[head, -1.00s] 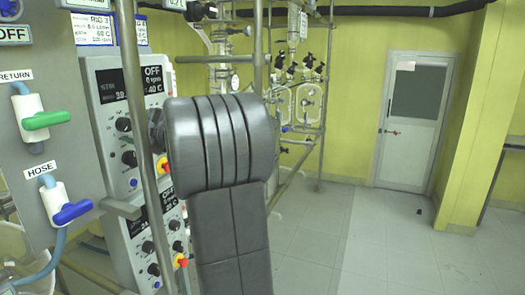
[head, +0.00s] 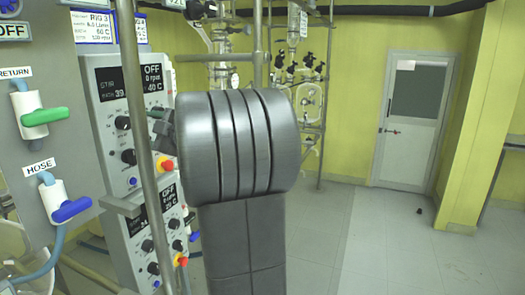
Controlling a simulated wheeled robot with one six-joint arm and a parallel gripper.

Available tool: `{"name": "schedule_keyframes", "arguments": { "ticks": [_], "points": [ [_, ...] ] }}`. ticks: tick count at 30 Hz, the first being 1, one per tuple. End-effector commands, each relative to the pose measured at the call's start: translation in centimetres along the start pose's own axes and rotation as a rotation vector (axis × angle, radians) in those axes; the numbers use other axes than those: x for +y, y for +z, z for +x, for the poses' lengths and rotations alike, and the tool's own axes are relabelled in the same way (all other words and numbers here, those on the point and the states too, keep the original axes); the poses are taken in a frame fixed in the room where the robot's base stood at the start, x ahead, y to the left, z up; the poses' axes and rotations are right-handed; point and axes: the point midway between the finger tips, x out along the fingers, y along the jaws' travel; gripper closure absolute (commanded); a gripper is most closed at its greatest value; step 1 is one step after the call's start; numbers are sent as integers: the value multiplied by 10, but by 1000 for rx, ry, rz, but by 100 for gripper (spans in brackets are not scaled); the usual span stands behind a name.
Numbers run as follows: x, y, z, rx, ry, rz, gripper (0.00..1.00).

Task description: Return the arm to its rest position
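My arm stands large in the middle of the head view, with a thick dark grey ribbed joint and a link below it. A small dark part (head: 163,132) juts out to the left from behind this joint, in front of the control panel. It looks like part of my gripper, but the joint hides most of it. I cannot see its fingers well enough to tell whether they are open, or whether they hold anything.
At left, a grey panel has a green-handled RETURN valve (head: 41,117) and a blue-handled HOSE valve (head: 66,207). A control unit (head: 118,115) with knobs and metal posts (head: 146,160) stand close to my arm. Clear floor (head: 385,240) lies at right, towards a door (head: 407,120).

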Motion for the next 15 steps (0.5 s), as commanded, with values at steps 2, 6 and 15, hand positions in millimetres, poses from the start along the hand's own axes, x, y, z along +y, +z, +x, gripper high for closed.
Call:
{"name": "schedule_keyframes", "arguments": {
  "ticks": [2, 6, 15],
  "points": [
    [0, -1, 18, 3, -3, 2, 41],
    [0, -1, 46, 2, -1, 2, 41],
    [3, -3, 76, -8, -2, 149, 41]
  ]
}}
